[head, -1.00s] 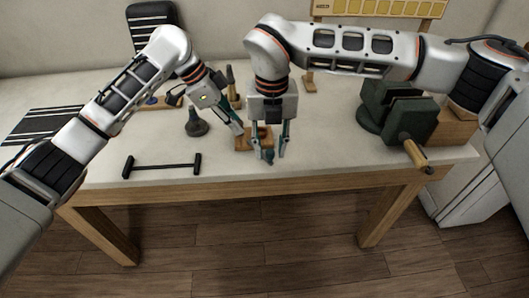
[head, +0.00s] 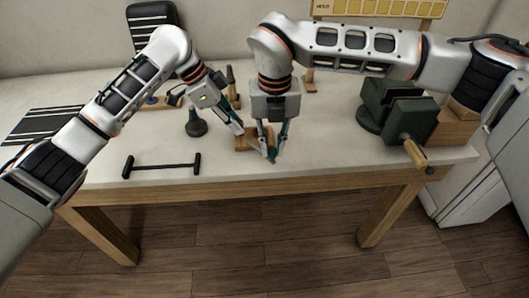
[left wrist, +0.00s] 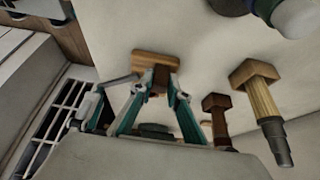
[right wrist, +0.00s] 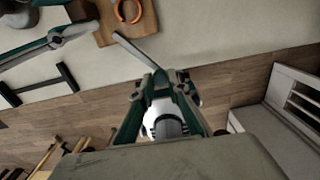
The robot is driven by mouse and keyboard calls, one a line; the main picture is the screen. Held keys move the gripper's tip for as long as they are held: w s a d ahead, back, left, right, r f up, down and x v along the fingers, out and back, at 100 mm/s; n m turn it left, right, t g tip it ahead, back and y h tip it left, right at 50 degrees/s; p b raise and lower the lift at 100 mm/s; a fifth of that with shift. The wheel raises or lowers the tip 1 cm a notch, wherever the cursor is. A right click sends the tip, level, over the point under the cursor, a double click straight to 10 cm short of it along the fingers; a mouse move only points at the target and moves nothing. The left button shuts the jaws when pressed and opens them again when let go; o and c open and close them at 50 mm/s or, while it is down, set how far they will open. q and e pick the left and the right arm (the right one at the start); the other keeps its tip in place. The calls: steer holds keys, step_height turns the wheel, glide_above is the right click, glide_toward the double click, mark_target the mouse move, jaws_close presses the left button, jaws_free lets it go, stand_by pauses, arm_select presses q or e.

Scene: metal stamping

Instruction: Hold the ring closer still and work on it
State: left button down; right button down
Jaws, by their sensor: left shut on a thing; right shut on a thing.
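A small wooden block (head: 246,140) lies near the table's front edge. In the right wrist view an orange ring (right wrist: 128,10) rests on its board (right wrist: 145,24). My left gripper (head: 240,130) is shut at the left end of the block, with a dark brown piece (left wrist: 161,77) between its fingertips in the left wrist view. My right gripper (head: 272,155) points down at the block's front right, its fingertips close together. A thin grey strip (right wrist: 135,51) runs from the board to these fingertips. A white, dark-faced part (right wrist: 165,121) shows between the fingers; its hold is partly hidden.
A black bar with two end posts (head: 160,167) lies at the front left. A dark cone-shaped tool (head: 196,124) stands behind it. A green vise (head: 410,120) with a wooden handle stands at the right. A striped mat (head: 45,122) lies far left. Hammers (left wrist: 256,88) stand behind the block.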

steer(key=shift+w+d, duration=0.4)
steer(key=shift+d, duration=0.15)
steer(key=shift+w, duration=0.1)
